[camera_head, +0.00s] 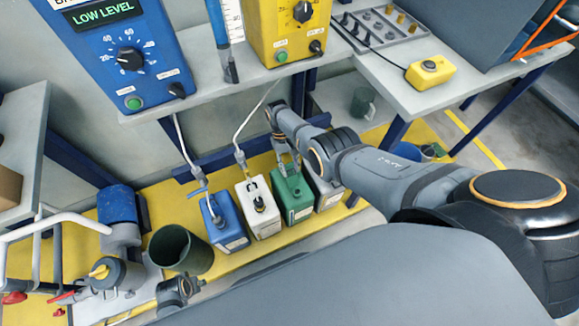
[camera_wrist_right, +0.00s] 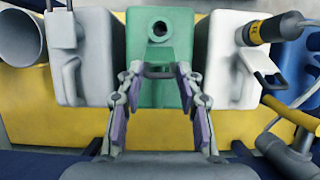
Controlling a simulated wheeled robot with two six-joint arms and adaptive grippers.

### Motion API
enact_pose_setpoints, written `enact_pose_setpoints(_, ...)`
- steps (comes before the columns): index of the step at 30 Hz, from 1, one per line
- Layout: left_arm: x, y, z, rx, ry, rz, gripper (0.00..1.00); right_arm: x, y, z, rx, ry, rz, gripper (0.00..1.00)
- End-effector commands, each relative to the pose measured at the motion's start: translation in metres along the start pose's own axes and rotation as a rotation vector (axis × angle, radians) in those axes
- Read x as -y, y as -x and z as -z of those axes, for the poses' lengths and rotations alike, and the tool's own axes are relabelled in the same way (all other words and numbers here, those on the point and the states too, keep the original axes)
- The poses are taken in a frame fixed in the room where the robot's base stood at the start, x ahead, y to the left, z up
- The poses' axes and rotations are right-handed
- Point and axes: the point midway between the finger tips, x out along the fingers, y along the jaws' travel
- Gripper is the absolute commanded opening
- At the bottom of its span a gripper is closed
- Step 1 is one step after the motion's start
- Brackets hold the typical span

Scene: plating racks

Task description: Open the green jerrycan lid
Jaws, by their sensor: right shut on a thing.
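The green jerrycan (camera_head: 295,201) stands on the yellow floor strip between a white and a grey jerrycan.
The white jerrycan (camera_head: 269,226) and blue jerrycan (camera_head: 236,235) have hoses attached. The grey jerrycan (camera_head: 329,199) stands close on the other side. A dark green bucket (camera_head: 195,257) is at left. The bench edge (camera_head: 225,80) with blue and yellow control boxes overhangs behind.

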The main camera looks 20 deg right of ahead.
Motion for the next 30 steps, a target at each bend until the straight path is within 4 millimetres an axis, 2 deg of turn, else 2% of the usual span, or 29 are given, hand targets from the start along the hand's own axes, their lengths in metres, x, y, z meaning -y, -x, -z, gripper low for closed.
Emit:
enact_pose_setpoints(1, 0.0, 0.0, 0.0, 0.0, 0.0, 0.0, 0.4, -0.007, -0.003, -0.002, 0.007, -0.007, -0.012, 0.0)
enact_pose_setpoints(3, 0.0, 0.0, 0.0, 0.0, 0.0, 0.0, 0.4, -0.007, -0.003, -0.002, 0.007, -0.007, -0.012, 0.0)
enact_pose_setpoints(4, 0.0, 0.0, 0.0, 0.0, 0.0, 0.0, 0.4, -0.007, -0.003, -0.002, 0.007, -0.007, -0.012, 0.4)
enact_pose_setpoints(7, 0.0, 0.0, 0.0, 0.0, 0.0, 0.0, 0.4, -0.006, -0.003, -0.002, 0.007, -0.006, -0.01, 0.53)
enact_pose_setpoints(17, 0.0, 0.0, 0.001, -0.002, 0.0, 0.0, 0.4, -0.003, 0.004, 0.0, 0.001, -0.003, -0.005, 0.53)
enact_pose_setpoints(25, 0.0, 0.0, 0.001, -0.001, 0.0, 0.0, 0.4, -0.005, 0.052, 0.0, 0.0, -0.005, -0.006, 0.53)
enact_pose_setpoints(30, 0.0, 0.0, 0.0, -0.001, 0.0, 0.0, 0.4, -0.005, 0.07, -0.001, 0.004, -0.006, -0.006, 0.53)
